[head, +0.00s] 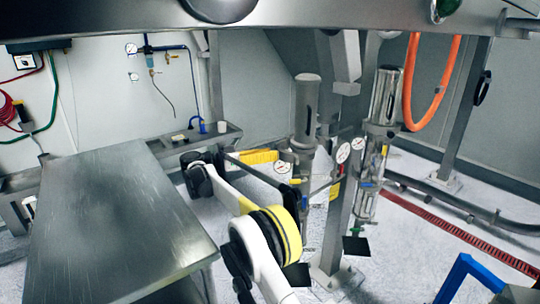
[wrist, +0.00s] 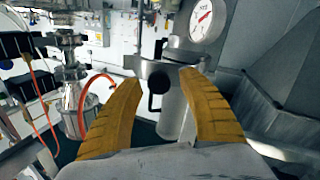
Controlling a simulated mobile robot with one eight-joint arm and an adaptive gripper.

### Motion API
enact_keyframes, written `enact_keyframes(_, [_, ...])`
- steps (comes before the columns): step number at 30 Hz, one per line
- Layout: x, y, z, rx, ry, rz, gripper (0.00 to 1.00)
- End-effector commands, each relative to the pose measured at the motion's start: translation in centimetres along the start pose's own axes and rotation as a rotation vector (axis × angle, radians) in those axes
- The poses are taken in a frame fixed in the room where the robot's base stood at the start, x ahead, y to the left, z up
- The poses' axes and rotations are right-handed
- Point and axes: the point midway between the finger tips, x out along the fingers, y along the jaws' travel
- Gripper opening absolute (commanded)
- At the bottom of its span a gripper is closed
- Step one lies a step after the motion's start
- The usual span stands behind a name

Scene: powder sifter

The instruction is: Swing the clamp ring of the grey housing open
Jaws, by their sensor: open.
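In the wrist view my gripper (wrist: 160,82) is open, its two yellow fingers spread apart. Between the fingertips is a black knob (wrist: 157,84), which looks attached to the clamp ring (wrist: 178,66), a metal band. The grey housing (wrist: 172,118) is an upright cylinder just behind the knob, partly covered by the right finger. I cannot tell whether a finger touches the knob or ring. In the head view my arm reaches in among the columns and gauges, and the clamp ring cannot be made out there.
A pressure gauge (wrist: 201,20) sits just above the ring. A sloping grey metal wall (wrist: 275,60) is close on the right. A steel vessel (wrist: 75,100) with an orange hose (wrist: 45,105) is at left. In the head view a steel table (head: 115,220) stands at left.

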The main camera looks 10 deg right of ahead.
Motion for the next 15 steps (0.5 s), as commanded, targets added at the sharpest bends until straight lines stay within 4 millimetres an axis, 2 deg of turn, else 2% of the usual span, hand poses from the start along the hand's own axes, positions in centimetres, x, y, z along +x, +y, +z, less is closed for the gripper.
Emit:
enact_keyframes(5, [-1.3,-0.1,0.0,0.0,0.0,-0.002,0.47])
enact_keyframes(12, [-5.5,0.0,0.0,0.0,0.001,-0.001,0.47])
enact_keyframes(15, [-6.7,-0.1,0.0,0.0,0.0,-0.001,0.47])
